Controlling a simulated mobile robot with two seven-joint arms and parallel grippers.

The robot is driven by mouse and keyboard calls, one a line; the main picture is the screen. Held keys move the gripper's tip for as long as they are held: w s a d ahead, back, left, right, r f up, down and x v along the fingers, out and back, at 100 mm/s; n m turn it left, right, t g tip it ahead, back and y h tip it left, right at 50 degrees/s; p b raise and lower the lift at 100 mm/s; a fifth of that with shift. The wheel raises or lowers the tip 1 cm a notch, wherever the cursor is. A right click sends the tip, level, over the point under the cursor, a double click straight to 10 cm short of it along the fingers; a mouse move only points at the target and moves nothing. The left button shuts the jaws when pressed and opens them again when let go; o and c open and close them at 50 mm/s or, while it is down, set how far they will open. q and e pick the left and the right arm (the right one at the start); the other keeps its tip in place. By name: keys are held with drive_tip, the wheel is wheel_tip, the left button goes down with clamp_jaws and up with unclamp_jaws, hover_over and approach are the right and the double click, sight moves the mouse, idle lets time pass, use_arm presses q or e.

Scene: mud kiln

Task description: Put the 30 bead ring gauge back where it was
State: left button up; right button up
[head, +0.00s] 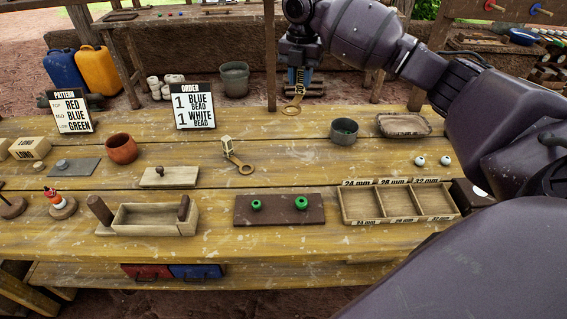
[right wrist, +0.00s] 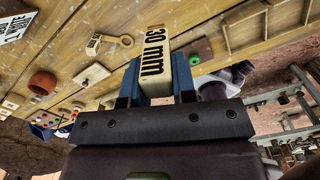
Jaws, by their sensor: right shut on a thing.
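My right gripper (head: 297,76) is shut on the ring gauge (head: 298,92), held in the air above the back of the table with its brass ring end hanging down. In the right wrist view, its pale block (right wrist: 155,62) reads "30 mm" and sits between the blue fingers of my right gripper (right wrist: 157,88). A second ring gauge (head: 240,164), with a pale block end, lies on the middle of the table; its label is not readable. It also shows in the right wrist view (right wrist: 108,40). My left gripper is not in view.
The table (head: 300,160) has bare wood around the second gauge. A grey pot (head: 344,131) and a shallow tray (head: 404,124) stand at the back right. A sorting box (head: 361,206) marked 24, 28 and 32 mm lies front right. An order sign (head: 201,105) stands behind.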

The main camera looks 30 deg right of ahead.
drive_tip(key=shift+f, duration=0.45)
wheel_tip(320, 180, down, 19)
drive_tip(key=b, duration=0.3)
drive_tip(key=shift+f, duration=0.2)
drive_tip(key=shift+r, duration=0.1)
drive_tip(key=o, duration=0.9)
drive_tip(key=shift+o, duration=0.2)
